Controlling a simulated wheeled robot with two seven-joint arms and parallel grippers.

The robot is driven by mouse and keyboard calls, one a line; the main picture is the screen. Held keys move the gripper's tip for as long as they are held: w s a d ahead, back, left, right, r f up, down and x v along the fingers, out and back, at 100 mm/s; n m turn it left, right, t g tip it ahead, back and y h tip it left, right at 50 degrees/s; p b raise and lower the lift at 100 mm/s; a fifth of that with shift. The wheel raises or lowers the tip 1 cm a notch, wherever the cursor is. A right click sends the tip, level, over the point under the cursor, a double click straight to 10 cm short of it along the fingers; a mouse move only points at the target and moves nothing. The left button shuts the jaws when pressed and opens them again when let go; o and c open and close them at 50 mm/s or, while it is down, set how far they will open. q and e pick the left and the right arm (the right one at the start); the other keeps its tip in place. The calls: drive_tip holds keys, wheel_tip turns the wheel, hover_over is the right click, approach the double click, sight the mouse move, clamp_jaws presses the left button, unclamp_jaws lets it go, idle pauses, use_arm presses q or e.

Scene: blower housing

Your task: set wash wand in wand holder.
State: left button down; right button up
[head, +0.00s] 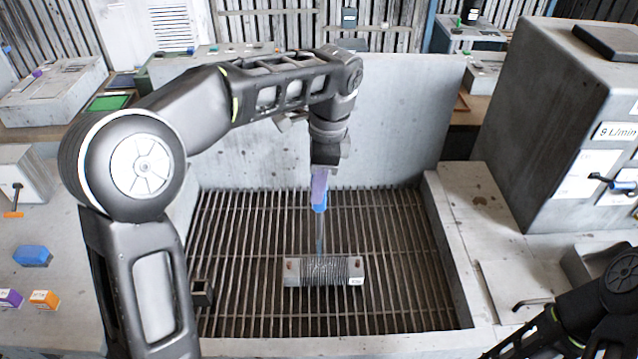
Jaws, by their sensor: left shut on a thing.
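My left gripper (322,168) is above the middle of the wash basin, pointing down. It is shut on the wash wand (320,200), which has a blue and purple handle and a thin grey shaft. The wand hangs nearly upright, its tip just above or at a ribbed grey metal block (323,271) on the grate; I cannot tell whether they touch. A small dark square bracket (202,293) at the basin's left side may be the wand holder, but I cannot tell for sure. Part of my right arm shows at the lower right; its gripper is out of view.
The basin has a barred grate (400,290), a tall grey back wall (410,110) and low side walls. A big grey cabinet (540,110) stands at the right. Blue (33,256), purple (10,299) and orange (45,299) pieces lie at the left.

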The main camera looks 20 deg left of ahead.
use_arm(q)
drive_tip(key=s+a+b, duration=0.4)
drive_tip(key=s+a, duration=1.4)
drive_tip(key=a, duration=0.5)
drive_tip(key=shift+s, duration=0.25)
idle(1.1)
drive_tip(key=shift+f, duration=0.15)
idle(0.4)
drive_tip(key=shift+f+b, duration=1.75)
drive_tip(key=shift+f, duration=0.65)
drive_tip(key=shift+f+b, duration=1)
drive_tip(key=shift+f, duration=0.5)
